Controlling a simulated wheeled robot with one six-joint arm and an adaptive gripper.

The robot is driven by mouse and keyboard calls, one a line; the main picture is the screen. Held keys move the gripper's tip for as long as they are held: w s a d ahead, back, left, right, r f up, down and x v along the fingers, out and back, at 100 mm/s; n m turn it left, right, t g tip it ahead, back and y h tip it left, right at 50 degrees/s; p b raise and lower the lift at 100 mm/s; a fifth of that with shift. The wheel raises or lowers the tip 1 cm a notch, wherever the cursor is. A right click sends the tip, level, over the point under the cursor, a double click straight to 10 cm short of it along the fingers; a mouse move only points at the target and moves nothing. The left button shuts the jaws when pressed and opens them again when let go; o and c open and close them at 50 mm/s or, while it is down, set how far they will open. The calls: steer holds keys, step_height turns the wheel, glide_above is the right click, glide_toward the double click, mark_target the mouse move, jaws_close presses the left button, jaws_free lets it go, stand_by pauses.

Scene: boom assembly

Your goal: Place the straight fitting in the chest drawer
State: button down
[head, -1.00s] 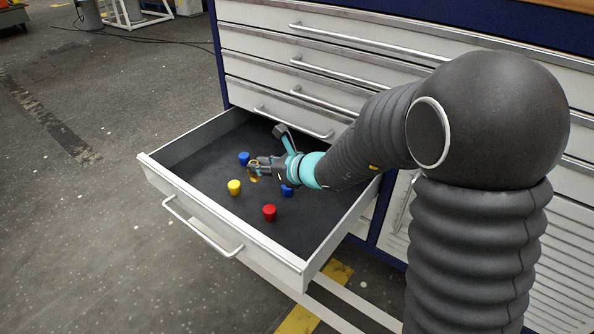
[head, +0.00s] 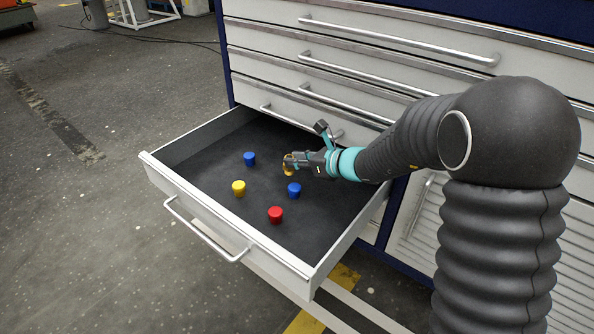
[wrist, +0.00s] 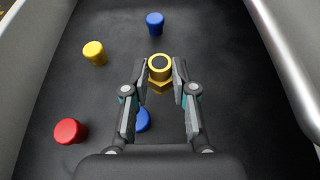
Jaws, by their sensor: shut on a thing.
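The straight fitting is a brass-coloured piece with a hex collar and a round open end. It shows between the fingers in the wrist view (wrist: 159,70) and as a small gold spot in the head view (head: 288,168). My gripper (head: 290,161) is shut on it, over the inside of the open chest drawer (head: 225,240). In the wrist view my gripper (wrist: 160,80) has a finger on each side of the fitting. I cannot tell whether the fitting touches the drawer floor.
In the drawer stand a blue piece (head: 249,158), a yellow piece (head: 239,187), a red piece (head: 275,214) and another blue piece (head: 294,190) near my gripper. Shut drawers (head: 330,75) rise behind. Dark floor is free at the drawer's left and right.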

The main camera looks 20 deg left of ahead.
steer(key=shift+f, duration=1.6)
steer(key=shift+b, duration=0.3)
steer(key=shift+f, duration=0.15)
steer(key=c, duration=0.9)
jaws_free()
steer(key=shift+c, duration=0.2)
steer(key=shift+r, duration=0.3)
steer(key=p+v, duration=0.1)
steer(key=v, duration=1.1)
steer(key=shift+s+f, duration=0.1)
steer(key=shift+s, duration=0.05)
